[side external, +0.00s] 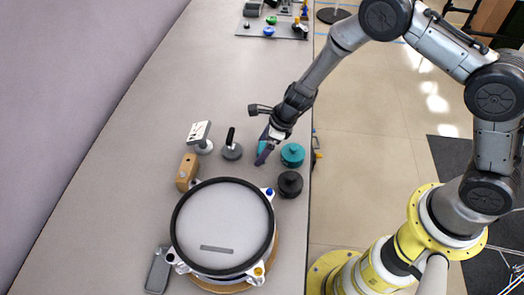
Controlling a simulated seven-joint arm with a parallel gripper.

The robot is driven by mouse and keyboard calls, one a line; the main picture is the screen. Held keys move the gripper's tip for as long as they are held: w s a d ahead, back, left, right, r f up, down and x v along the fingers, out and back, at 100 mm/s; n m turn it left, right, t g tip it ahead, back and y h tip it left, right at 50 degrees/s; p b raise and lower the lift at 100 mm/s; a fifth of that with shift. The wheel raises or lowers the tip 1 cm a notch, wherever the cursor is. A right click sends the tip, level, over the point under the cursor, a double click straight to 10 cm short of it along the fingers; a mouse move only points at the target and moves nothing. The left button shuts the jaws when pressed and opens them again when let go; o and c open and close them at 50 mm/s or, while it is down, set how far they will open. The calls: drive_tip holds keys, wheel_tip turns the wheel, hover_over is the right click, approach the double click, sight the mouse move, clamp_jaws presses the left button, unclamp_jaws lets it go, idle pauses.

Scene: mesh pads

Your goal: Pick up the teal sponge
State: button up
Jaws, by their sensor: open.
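A teal piece (262,146), which may be the teal sponge, shows beside the fingers of my gripper (264,153). It is small in view and partly hidden by the gripper, so its shape is unclear. My gripper is open and points down at the table, with a dark purplish finger near the teal piece. I cannot tell whether they touch. A rounder teal object (292,155) with a lid-like top stands just to the right, near the table's right edge.
A black round pot (290,184) stands below the teal round object. A grey-based item with a black handle (231,150), a white stand (199,136) and a wooden block (187,172) are to the left. A large round drum-like pad (222,225) fills the front.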

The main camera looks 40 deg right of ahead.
drive_tip(key=shift+f, duration=0.1)
drive_tip(key=c, duration=1.3)
drive_tip(key=shift+r, duration=0.2)
drive_tip(key=shift+w+r, duration=0.1)
drive_tip(key=shift+r, duration=0.5)
drive_tip(key=s+d+r, duration=0.4)
drive_tip(key=s+r, duration=0.7)
drive_tip(key=s, duration=0.2)
drive_tip(key=shift+s+r, duration=0.25)
drive_tip(key=shift+d, duration=0.1)
